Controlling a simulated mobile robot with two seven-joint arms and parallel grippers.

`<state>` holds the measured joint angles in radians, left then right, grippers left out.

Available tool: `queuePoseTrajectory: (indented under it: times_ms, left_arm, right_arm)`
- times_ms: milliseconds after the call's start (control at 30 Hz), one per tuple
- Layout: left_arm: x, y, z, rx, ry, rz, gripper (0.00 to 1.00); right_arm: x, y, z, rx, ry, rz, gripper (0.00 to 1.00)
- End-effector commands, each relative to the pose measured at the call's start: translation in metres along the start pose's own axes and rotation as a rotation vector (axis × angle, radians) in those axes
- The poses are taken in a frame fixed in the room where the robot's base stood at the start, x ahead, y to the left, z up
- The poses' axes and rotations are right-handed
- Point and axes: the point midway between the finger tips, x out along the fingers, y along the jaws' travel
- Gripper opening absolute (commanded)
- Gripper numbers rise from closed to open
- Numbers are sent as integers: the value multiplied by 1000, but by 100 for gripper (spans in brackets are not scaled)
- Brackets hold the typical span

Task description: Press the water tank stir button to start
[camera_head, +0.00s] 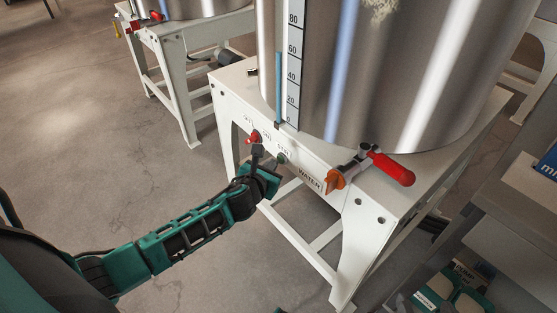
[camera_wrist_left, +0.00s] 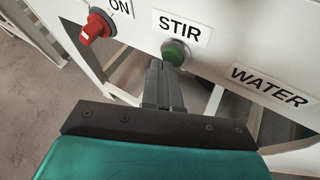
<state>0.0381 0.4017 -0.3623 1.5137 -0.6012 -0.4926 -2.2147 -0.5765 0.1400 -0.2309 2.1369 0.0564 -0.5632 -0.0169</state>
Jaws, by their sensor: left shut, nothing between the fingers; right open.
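The water tank (camera_head: 400,70) is a large steel vessel on a white stand, with a WATER label (camera_wrist_left: 268,86) on its front panel. The green stir button (camera_wrist_left: 175,52) sits under the STIR label (camera_wrist_left: 182,25); in the head view the button (camera_head: 281,158) is small, just right of my gripper. My left gripper (camera_head: 257,151) is shut and empty, in front of the panel. In the left wrist view its fingertips (camera_wrist_left: 160,66) lie at the lower left edge of the button; I cannot tell whether they touch it. My right gripper is not identifiable.
A red rotary switch (camera_wrist_left: 97,27) sits left of the button under the ON label, close to the fingers. A red-handled valve (camera_head: 390,168) juts out at the right. A second tank stand (camera_head: 185,65) is behind. A grey bench is at the right; the floor at the left is clear.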

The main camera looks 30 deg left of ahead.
Motion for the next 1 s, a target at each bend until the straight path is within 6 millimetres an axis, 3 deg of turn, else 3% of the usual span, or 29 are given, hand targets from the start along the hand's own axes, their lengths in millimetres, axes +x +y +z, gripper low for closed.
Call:
queuePoseTrajectory:
  times_ms: [467, 1000]
  left_arm:
    - [2, -1, 2, 0, -2, 0, 0]
    - [-12, 7, -6, 0, -1, 0, 0]
  right_arm:
    - [0, 0, 0, 0, -1, 0, 77]
    - [-5, 0, -7, -1, 0, 1, 77]
